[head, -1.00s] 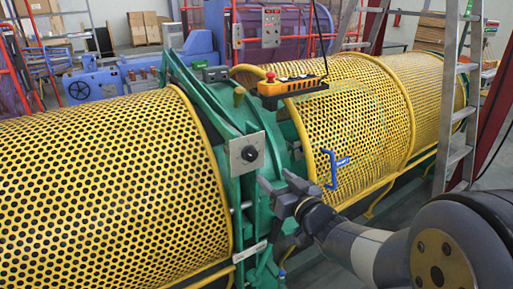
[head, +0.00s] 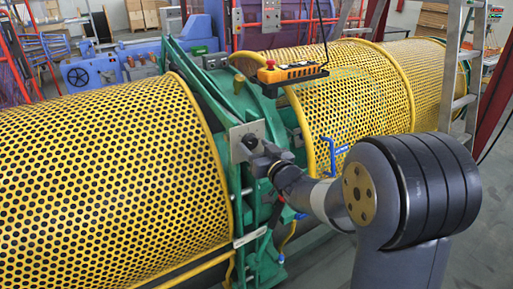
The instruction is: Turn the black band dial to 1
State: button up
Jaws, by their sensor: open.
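The black band dial sat on a square grey plate (head: 237,130) on the green frame between the yellow drums. My gripper (head: 252,149) is now in front of this plate, coming from the right, with its fingertips at the dial's place. The jaws are open. The fingers cover most of the dial, so I cannot tell its setting or whether the fingers touch it. No numbers are readable on the plate.
Yellow perforated guards (head: 110,170) stand close on the left and on the right (head: 350,90). An orange control pendant (head: 290,72) hangs above the plate. A blue handle (head: 336,157) is right of my gripper. A ladder (head: 457,70) stands at the right.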

jog(key=shift+c, duration=0.4)
jog(key=c, duration=0.9)
jog(key=shift+f+b, duration=0.15)
jog(key=shift+b, duration=0.4)
jog(key=shift+f+n+b, duration=0.1)
jog(key=shift+n+b, duration=0.6)
jog(key=shift+b, duration=0.2)
jog(key=n+b, duration=0.3)
jog(key=b, duration=0.1)
jog(key=shift+n+y+b, duration=0.3)
jog(key=shift+n+b, duration=1.95)
jog(key=shift+n, duration=0.55)
jog(key=shift+r, duration=0.2)
